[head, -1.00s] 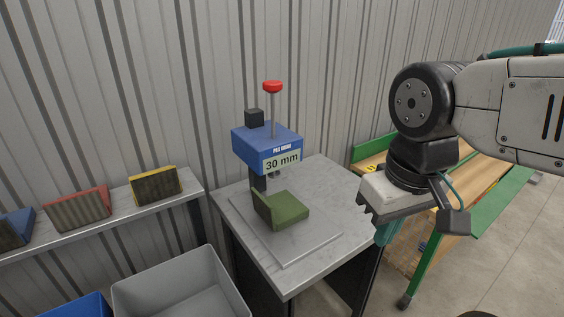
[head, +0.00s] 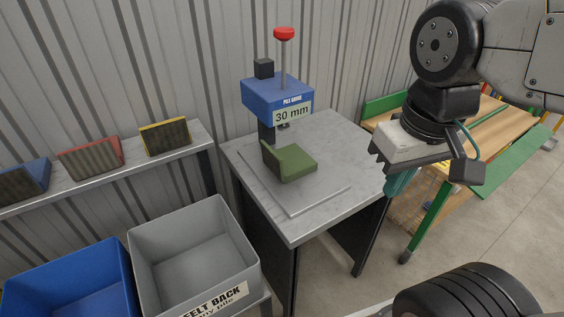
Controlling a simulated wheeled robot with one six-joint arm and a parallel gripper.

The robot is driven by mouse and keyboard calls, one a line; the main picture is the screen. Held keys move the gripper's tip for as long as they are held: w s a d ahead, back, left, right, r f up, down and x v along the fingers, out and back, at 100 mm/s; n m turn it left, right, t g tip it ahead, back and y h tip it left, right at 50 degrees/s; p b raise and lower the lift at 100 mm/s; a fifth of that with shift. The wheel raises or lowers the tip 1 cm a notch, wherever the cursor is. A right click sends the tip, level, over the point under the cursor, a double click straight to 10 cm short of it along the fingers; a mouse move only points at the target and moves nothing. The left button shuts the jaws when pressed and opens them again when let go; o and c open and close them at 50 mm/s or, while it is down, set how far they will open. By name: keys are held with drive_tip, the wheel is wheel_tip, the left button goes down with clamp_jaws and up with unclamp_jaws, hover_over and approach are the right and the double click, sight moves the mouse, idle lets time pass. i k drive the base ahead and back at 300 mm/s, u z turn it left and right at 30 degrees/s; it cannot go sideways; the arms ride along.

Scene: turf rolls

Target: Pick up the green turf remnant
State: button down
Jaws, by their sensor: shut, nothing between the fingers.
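The green turf remnant (head: 291,163) is an L-shaped piece with one flap standing up and the rest lying flat. It rests on the grey plate (head: 322,196) of the pile gauge (head: 278,98), under the blue head marked 30 mm. My gripper (head: 399,186) is right of the turf, beyond the right edge of the gauge table (head: 257,218), pointing down. It is shut and empty, clearly apart from the turf. Its fingers are partly hidden behind its pale body.
A shelf (head: 106,173) at left holds blue, red and yellow framed samples. A grey bin (head: 195,262) labelled felt back and a blue bin (head: 70,282) stand below it. A wooden bench with green edges (head: 484,128) is behind my arm. Concrete floor shows at right.

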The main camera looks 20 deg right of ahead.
sight(289, 163)
drive_tip(key=z, duration=1.7)
drive_tip(key=k, duration=0.75)
drive_tip(key=u, duration=0.6)
drive_tip(key=i, duration=0.45)
drive_tip(key=z, duration=0.05)
